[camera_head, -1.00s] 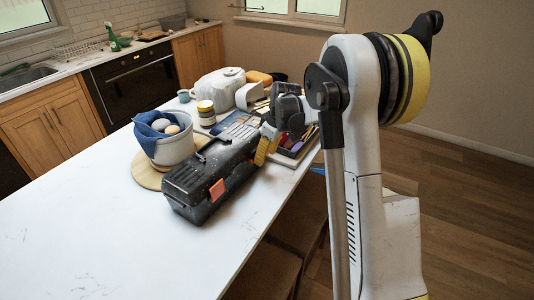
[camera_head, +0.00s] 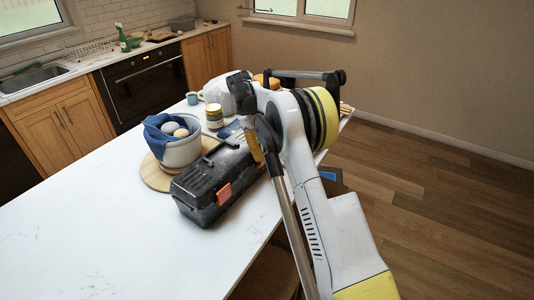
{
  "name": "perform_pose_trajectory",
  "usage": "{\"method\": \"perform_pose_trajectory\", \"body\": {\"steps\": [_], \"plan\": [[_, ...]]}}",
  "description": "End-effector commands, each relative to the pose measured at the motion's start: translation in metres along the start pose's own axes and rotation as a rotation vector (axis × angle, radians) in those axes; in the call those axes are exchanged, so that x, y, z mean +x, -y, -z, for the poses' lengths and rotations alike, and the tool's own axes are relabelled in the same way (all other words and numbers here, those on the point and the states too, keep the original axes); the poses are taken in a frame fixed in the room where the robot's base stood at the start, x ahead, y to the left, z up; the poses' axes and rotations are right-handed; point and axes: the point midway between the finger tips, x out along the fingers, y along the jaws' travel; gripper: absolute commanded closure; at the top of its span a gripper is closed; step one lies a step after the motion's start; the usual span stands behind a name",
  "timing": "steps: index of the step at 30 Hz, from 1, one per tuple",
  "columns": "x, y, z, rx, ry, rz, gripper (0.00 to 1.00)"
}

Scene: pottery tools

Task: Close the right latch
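The black toolbox (camera_head: 200,196) lies on the white counter, its lid looking down. One orange-red latch (camera_head: 224,193) shows on its right side, toward the near end. The other latch is not visible; the far end of that side is behind my arm. My gripper (camera_head: 256,160) points down at the toolbox's far right end, with a yellow part showing. Its fingertips are mostly hidden by my arm, so I cannot tell whether it is open or touching the box.
A pale pot (camera_head: 182,153) with a blue cloth and round items stands on a round wooden board (camera_head: 152,177) left of the toolbox. A striped jar (camera_head: 214,116) and a blue cup (camera_head: 192,98) stand behind. The near left counter (camera_head: 90,220) is clear.

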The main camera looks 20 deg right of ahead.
Motion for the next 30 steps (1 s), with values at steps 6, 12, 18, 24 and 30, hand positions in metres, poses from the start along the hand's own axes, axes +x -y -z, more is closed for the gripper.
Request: {"method": "perform_pose_trajectory", "body": {"steps": [6, 12, 18, 24, 30], "plan": [[0.0, 0.0, 0.002, -0.001, 0.016, 0.001, 0.8], [0.0, 0.0, 0.002, -0.002, 0.015, 0.001, 0.8], [0.0, 0.0, 0.002, -0.002, 0.015, 0.001, 0.33], [0.0, 0.0, 0.001, -0.001, 0.015, 0.001, 0.33], [-0.011, 0.0, 0.002, -0.001, 0.015, 0.001, 0.33]]}}
